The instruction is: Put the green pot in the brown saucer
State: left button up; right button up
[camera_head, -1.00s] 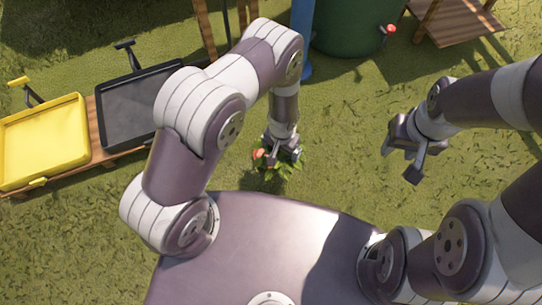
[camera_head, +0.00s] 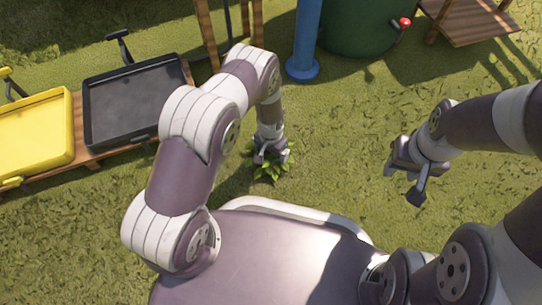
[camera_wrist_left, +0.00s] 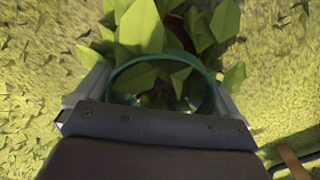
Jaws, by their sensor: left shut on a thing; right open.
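The green pot (camera_wrist_left: 207,90) shows in the left wrist view as a teal-green rim with a leafy plant (camera_wrist_left: 140,28) inside it. My left gripper (camera_head: 268,156) is shut on the pot, with a finger on each side of the rim in the wrist view. In the head view the leaves (camera_head: 271,172) show around the fingertips, over the grass; the gripper hides the pot itself. My right gripper (camera_head: 404,172) is open and empty at the right, over bare grass. I cannot make out the brown saucer in either view.
A black tray (camera_head: 135,103) and a yellow tray (camera_head: 35,132) sit on a wooden bench at the left. A blue post (camera_head: 304,42), a dark green barrel (camera_head: 362,28) and a wooden table (camera_head: 468,20) stand at the back. The grass between the grippers is clear.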

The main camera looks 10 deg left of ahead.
pick_arm(q)
jog(key=shift+p, duration=0.3)
jog(key=shift+f, duration=0.2)
jog(key=o, duration=0.9)
jog(key=shift+c, duration=0.2)
pick_arm(e)
jog(key=shift+f, duration=0.1)
pick_arm(q)
notch_tip(320, 180, up, 12)
jog(key=p, duration=0.8)
jog(key=shift+p, duration=0.35)
notch_tip(320, 180, up, 14)
jog(key=a+n, duration=0.1)
jog(key=a, duration=0.1)
jog(key=s+a+r+n+t, duration=0.1)
jog(key=s+a+r+n, duration=0.1)
jog(key=s+r, duration=1.2)
notch_tip(320, 180, up, 2)
jog(key=shift+a+r+n, duration=0.15)
jog(key=shift+a+n, duration=0.25)
jog(key=shift+a, duration=0.5)
pick_arm(e)
notch_tip(320, 180, up, 9)
